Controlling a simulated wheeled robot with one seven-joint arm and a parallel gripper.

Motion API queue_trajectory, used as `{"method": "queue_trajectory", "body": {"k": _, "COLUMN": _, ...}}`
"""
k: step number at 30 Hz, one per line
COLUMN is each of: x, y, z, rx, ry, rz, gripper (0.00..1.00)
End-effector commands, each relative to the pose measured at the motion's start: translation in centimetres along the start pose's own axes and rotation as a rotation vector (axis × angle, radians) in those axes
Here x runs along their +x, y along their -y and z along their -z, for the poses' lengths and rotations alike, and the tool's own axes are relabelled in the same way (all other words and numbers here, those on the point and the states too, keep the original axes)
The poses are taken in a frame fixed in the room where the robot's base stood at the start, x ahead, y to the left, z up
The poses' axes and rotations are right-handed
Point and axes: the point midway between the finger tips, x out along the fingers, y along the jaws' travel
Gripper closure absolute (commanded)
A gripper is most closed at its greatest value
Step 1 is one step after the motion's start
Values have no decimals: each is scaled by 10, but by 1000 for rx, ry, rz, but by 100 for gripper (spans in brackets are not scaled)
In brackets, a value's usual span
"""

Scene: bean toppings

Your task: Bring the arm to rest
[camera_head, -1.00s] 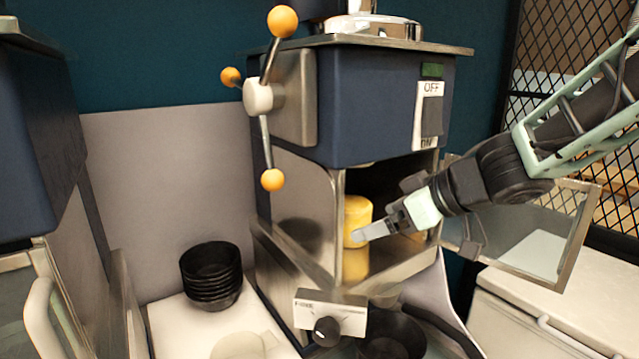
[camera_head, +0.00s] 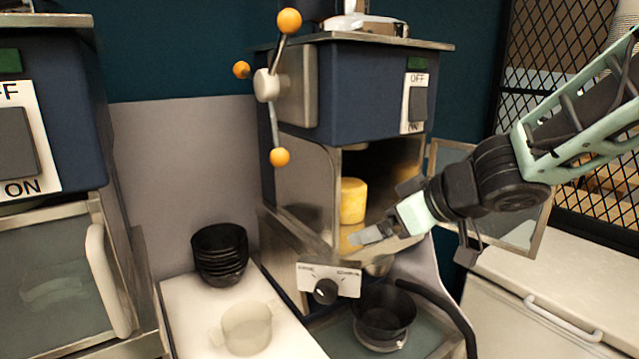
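My gripper (camera_head: 372,236) is in front of the open chamber of the blue machine (camera_head: 360,95), low and to the right of the yellow block (camera_head: 352,201) inside. A gap shows between the gripper and the block. My arm comes in from the right edge. The gripper is seen from the side, so I cannot tell whether its fingers are apart; no held object shows. The machine's clear door (camera_head: 520,215) stands open behind my arm.
A stack of black bowls (camera_head: 220,255) and a clear cup (camera_head: 246,328) are on the white board (camera_head: 190,325) at left. A black pan (camera_head: 385,312) sits below the machine. A second blue machine (camera_head: 60,110) is at far left. A white chest (camera_head: 590,290) is at right.

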Motion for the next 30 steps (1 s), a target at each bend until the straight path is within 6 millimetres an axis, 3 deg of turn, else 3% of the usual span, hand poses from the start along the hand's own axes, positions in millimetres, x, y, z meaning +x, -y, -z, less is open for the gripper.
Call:
{"method": "queue_trajectory", "body": {"k": 7, "x": 6, "y": 12, "z": -34, "rx": 28, "ry": 80, "rz": -108, "gripper": 0}}
{"method": "queue_trajectory", "body": {"k": 11, "x": 7, "y": 27, "z": -67, "rx": 49, "ry": 176, "rz": -165, "gripper": 0}}
{"method": "queue_trajectory", "body": {"k": 14, "x": 2, "y": 48, "z": -109, "rx": 74, "ry": 304, "rz": -197, "gripper": 0}}
{"method": "queue_trajectory", "body": {"k": 18, "x": -15, "y": 94, "z": -179, "rx": 111, "ry": 538, "rz": -175, "gripper": 0}}
{"method": "queue_trajectory", "body": {"k": 21, "x": -32, "y": 129, "z": -220, "rx": 132, "ry": 689, "rz": -117, "gripper": 0}}
{"method": "queue_trajectory", "body": {"k": 25, "x": -53, "y": 164, "z": -254, "rx": 153, "ry": 824, "rz": -34, "gripper": 0}}
{"method": "queue_trajectory", "body": {"k": 30, "x": -66, "y": 184, "z": -268, "rx": 164, "ry": 892, "rz": 22, "gripper": 0}}
